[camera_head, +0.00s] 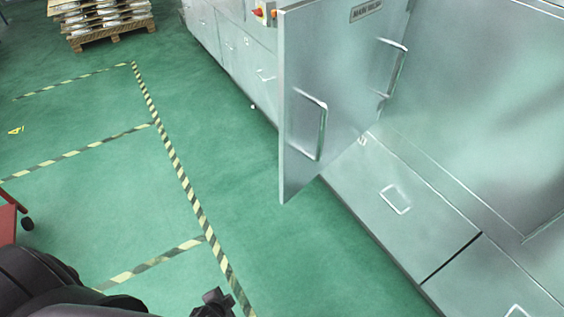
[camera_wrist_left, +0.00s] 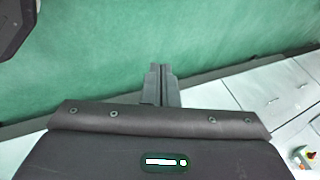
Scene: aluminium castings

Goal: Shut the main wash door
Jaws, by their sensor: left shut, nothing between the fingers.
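The main wash door (camera_head: 345,75) is a silvery metal panel with a nameplate (camera_head: 366,10) at its top, partly cut off by the picture edge. It stands open, swung out from the machine front over the green floor. A bar handle (camera_head: 308,125) is near its free edge. My left gripper (camera_head: 214,300) is low in the head view, below and left of the door and apart from it. In the left wrist view its fingers (camera_wrist_left: 160,72) are together with nothing between them, over green floor. My right gripper is not in view.
The metal machine (camera_head: 420,215) runs along the right, with lower panels and small handles. A second bar handle (camera_head: 393,68) shows near the door's far side. Orange-red switches (camera_head: 262,11) are behind the door. Striped tape (camera_head: 180,170) marks open floor. A loaded pallet (camera_head: 110,32) stands far back.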

